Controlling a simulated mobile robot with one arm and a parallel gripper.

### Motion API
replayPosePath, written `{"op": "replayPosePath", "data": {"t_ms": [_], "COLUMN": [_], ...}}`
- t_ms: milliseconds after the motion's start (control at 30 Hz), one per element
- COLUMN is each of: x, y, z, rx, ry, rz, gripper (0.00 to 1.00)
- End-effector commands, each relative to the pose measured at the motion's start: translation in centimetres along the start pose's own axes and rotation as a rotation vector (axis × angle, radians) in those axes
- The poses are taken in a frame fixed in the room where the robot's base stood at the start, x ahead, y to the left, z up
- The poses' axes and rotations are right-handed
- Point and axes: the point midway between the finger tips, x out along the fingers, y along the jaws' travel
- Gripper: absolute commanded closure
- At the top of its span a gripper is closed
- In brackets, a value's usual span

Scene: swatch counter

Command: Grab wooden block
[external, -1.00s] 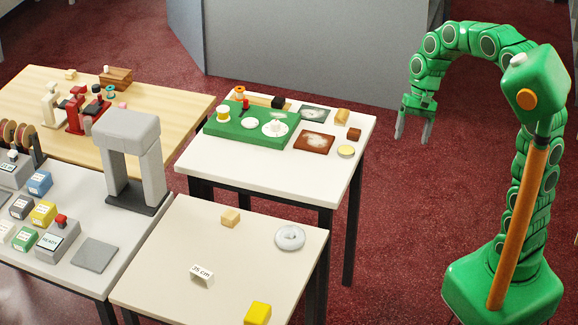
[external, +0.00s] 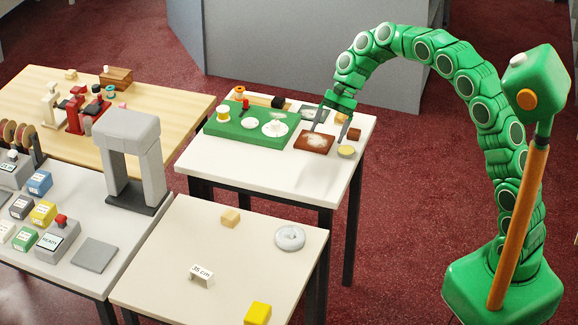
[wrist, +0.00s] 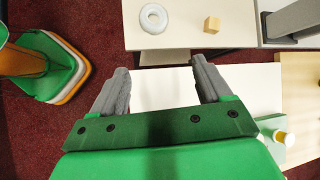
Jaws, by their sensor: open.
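A light tan wooden block (external: 230,217) sits on the near cream table, and it also shows at the top of the wrist view (wrist: 212,25). A second tan block (external: 341,118) stands on the far white table, partly hidden behind my gripper. A small dark brown block (external: 354,134) is just right of my gripper. My gripper (external: 331,127) is over the right part of the white table, fingers pointing down and apart. In the wrist view my gripper (wrist: 160,66) has nothing between its fingers. The fingers' exact height above the table is unclear.
A brown framed plate (external: 314,144) and a yellow-topped round tin (external: 346,152) lie close by the fingers. A green board (external: 250,124) with discs and spools is to the left. A grey ring (external: 290,237) and a yellow block (external: 257,313) are on the near table.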

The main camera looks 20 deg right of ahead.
Motion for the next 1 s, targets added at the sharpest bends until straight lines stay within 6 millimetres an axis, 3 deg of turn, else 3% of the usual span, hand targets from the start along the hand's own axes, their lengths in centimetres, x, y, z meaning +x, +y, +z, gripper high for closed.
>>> {"op": "replayPosePath", "data": {"t_ms": [500,1000], "x": [7.5,15.9], "y": [-9.1,-15.3], "z": [-2.2,-3.3], "rx": [0.131,0.253], "ry": [-0.15,-0.302], "rz": [-0.053,-0.069], "gripper": [0.22,0.22]}}
